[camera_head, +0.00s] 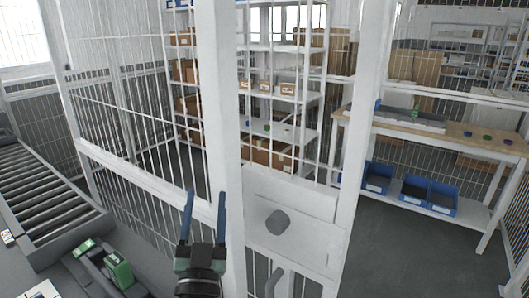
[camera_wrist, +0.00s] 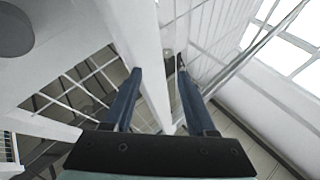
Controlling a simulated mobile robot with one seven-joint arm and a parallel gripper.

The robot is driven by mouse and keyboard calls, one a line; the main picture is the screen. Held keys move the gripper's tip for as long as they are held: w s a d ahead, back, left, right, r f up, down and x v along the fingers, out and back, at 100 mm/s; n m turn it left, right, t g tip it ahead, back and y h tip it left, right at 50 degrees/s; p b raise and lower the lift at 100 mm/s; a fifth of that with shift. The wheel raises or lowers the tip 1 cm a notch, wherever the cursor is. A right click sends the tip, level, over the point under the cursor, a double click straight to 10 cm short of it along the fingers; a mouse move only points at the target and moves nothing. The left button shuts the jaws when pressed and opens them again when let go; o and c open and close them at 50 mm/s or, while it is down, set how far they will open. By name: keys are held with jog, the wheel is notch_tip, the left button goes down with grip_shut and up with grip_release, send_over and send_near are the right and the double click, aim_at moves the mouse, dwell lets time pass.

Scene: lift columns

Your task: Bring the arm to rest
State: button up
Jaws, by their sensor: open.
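My gripper (camera_head: 205,215) is at the bottom middle of the head view, with two long blue fingers pointing up and spread apart. It is open and nothing is between the fingers. It is in front of a white wire-mesh fence and the white post (camera_head: 222,120) of a gate. In the wrist view my gripper (camera_wrist: 160,75) shows both fingers apart, with the white post and floor beyond them. I cannot tell whether a finger touches the fence.
A gate panel with a round grey knob (camera_head: 278,222) and a handle (camera_head: 274,284) is just right of my gripper. A roller conveyor (camera_head: 45,195) is at the left. Behind the fence stand shelves with boxes (camera_head: 268,153) and a workbench (camera_head: 455,130) above blue bins (camera_head: 378,178).

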jog(key=s+d+r+n+t+y, duration=0.15)
jog(key=s+r, duration=0.25)
jog(key=r, duration=0.8)
jog(key=s+d+r+n+t+y, duration=0.1)
jog(key=s+d+r+n+y, duration=0.3)
jog(key=r, duration=0.8)
jog(key=s+d+r+m+t+h, duration=0.1)
jog(key=s+d+r+m+h, duration=0.2)
jog(key=s+r, duration=0.6)
jog(key=s+d+h+p, duration=0.1)
jog(key=s+d+h, duration=0.1)
jog(key=s+h, duration=0.1)
jog(key=shift+s+r, duration=0.3)
jog(key=shift+s, duration=0.1)
jog(key=shift+c, duration=0.6)
jog(key=shift+d, duration=0.15)
